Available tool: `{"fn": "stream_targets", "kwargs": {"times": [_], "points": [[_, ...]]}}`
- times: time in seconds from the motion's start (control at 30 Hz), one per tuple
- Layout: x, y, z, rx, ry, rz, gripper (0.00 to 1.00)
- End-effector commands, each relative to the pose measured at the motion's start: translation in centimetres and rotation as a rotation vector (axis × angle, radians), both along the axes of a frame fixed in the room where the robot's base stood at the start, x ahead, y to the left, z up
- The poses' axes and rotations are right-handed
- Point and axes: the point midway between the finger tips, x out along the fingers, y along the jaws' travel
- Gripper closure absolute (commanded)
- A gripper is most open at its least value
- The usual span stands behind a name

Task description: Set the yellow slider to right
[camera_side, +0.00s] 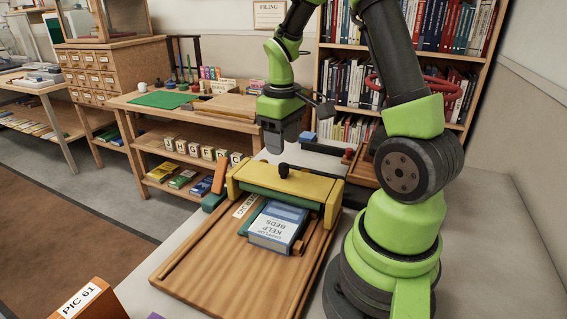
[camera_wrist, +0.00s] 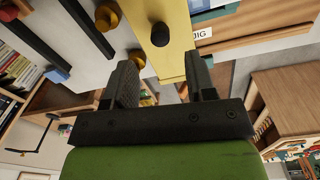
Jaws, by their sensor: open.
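A pale panel behind the yellow bar carries dark slots, seen in the wrist view. A yellow-orange knob (camera_wrist: 105,17) beside one slot at the top looks like the yellow slider. In the side view I cannot make out this knob; the yellow bar or my gripper may hide it. A blue knob (camera_wrist: 57,73) sits at the end of another slot, and a blue piece also shows in the side view (camera_side: 307,137). My gripper (camera_side: 277,149) points down above the area behind the yellow bar. Its two fingers (camera_wrist: 163,78) are apart, with nothing clearly held between them.
The yellow bar (camera_side: 318,187) with a black knob (camera_side: 283,170) spans a wooden board (camera_side: 225,265) in front of my gripper. A blue-white book (camera_side: 277,226) lies on the board. A red knob (camera_side: 349,152) stands right of the panel. Shelves stand behind.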

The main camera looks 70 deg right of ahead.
Motion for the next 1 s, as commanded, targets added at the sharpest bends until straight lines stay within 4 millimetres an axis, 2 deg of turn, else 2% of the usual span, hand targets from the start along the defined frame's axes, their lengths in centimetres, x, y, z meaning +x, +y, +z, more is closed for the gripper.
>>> {"fn": "stream_targets", "kwargs": {"times": [0.1, 0.3, 0.43, 0.7, 0.9, 0.93, 1.0], "points": [[-0.1, 0.0, -2.5, 0.005, 0.006, -0.002, 0.49], [-0.1, -0.1, -5.2, 0.002, 0.003, -0.001, 0.49], [-0.1, -0.1, -5.9, 0.001, 0.001, -0.003, 0.49], [0.0, -0.1, -6.0, 0.0, -0.001, -0.002, 0.49], [0.0, -0.1, -6.0, 0.0, -0.001, -0.002, 0.95], [0.0, -0.1, -6.0, 0.0, -0.001, -0.002, 1.0], [0.0, -0.1, -6.0, 0.0, -0.001, -0.002, 1.0]]}}
